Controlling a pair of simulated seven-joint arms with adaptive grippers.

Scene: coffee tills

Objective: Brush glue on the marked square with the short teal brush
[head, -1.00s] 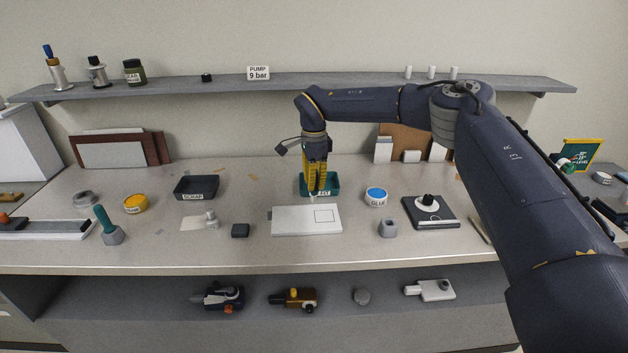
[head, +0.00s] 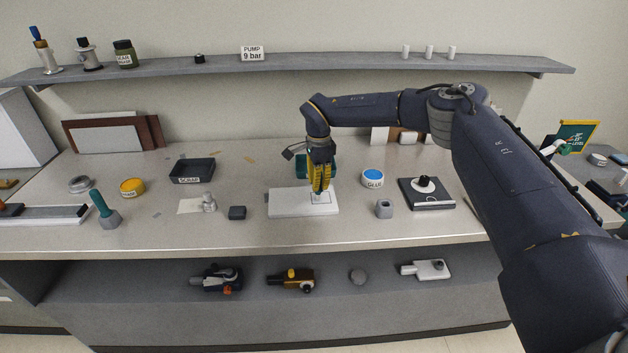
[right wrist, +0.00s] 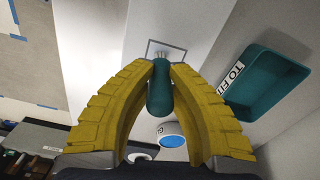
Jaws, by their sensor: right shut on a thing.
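My right gripper (head: 319,190) is shut on the short teal brush (right wrist: 159,90), whose teal handle stands between the yellow fingers in the right wrist view. It is over the white board (head: 288,203), at the marked square (head: 325,200). The square's outline also shows in the right wrist view (right wrist: 166,44), beyond the brush. The fingers mostly hide the brush in the head view, and I cannot tell whether its tip touches the board. The glue pot (head: 373,178), white with a blue top, stands to the right of the board. My left gripper is not in view.
A teal tray (right wrist: 265,82) lies just behind the board. An empty-looking grey holder (head: 384,209) and a dark plate (head: 427,202) with a black knob stand to the right. A dark block (head: 237,213) is left of the board. Another teal handle (head: 99,203) stands in a grey holder at far left.

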